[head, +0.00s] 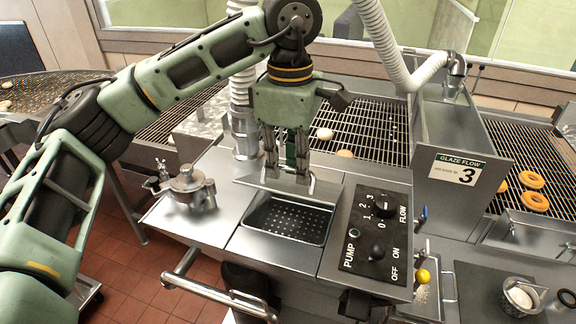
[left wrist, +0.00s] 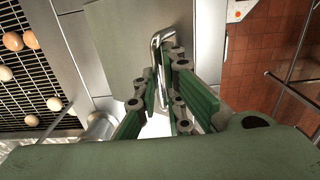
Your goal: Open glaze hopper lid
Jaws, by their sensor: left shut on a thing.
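The glaze hopper (head: 287,238) is a steel box with its top opening uncovered; a perforated strainer shows inside. The steel lid (head: 258,183) is raised at the back edge of the opening, tilted up. My left gripper (head: 286,172) is over the hopper, shut on the lid's handle. In the left wrist view the bent-rod handle (left wrist: 156,50) runs between the green-padded fingers of my left gripper (left wrist: 168,100), with the lid plate (left wrist: 118,42) beside it. The fingers hide part of the handle. My right gripper is not in view.
The black pump and flow panel (head: 375,235) is right of the hopper. A steel pot (head: 190,186) stands left of it. Behind are a wire conveyor (head: 370,130) with doughnuts and the glaze flow housing (head: 462,165). A rail (head: 215,293) runs along the front.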

